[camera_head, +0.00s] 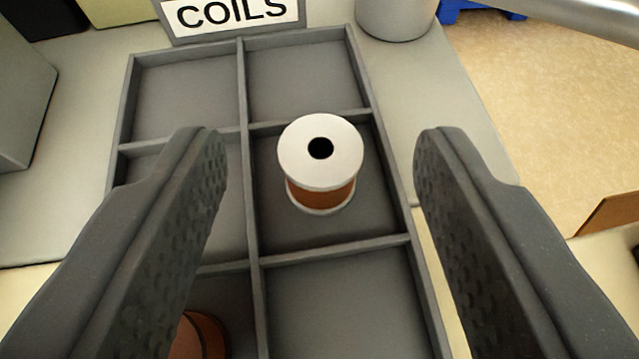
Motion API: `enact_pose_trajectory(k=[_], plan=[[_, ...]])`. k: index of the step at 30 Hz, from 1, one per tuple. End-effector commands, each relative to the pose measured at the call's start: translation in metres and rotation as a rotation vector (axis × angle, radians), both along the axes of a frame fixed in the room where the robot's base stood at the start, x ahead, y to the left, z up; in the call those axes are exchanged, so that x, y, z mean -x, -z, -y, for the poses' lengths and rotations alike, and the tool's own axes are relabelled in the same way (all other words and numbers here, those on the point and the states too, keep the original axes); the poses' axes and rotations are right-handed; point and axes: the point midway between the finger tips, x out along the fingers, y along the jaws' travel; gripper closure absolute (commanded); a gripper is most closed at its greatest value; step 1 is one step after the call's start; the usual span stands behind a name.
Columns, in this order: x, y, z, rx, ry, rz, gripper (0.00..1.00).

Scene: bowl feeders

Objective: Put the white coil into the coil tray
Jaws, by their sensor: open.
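The white coil (320,160), a spool with white flanges, a dark centre hole and copper winding, stands upright in the right column of the grey coil tray (243,150), in the second compartment from the back. The tray has a white sign reading COILS (232,12) at its back edge. My gripper (322,150) is open, with one finger on each side of the coil in the picture. Neither finger touches the coil.
A brown round thing (205,335) sits in a lower left compartment, partly hidden by my left finger. The other visible right-column compartments are empty. A grey cylinder (395,18) stands behind the tray at right. A grey block (22,85) is at far left.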

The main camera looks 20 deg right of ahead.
Motion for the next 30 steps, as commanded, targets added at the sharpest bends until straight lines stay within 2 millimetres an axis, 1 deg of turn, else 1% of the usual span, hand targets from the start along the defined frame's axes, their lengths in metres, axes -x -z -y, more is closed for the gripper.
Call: enact_pose_trajectory(k=[3, 15, 21, 30], plan=[[0.016, -0.006, -0.006, 0.001, -0.001, -0.003, 0.51], [0.063, -0.032, -0.025, 0.001, -0.003, 0.000, 0.51], [0.076, -0.038, -0.029, 0.000, 0.000, -0.002, 0.51], [0.080, -0.039, -0.030, 0.000, 0.000, -0.003, 0.51]])
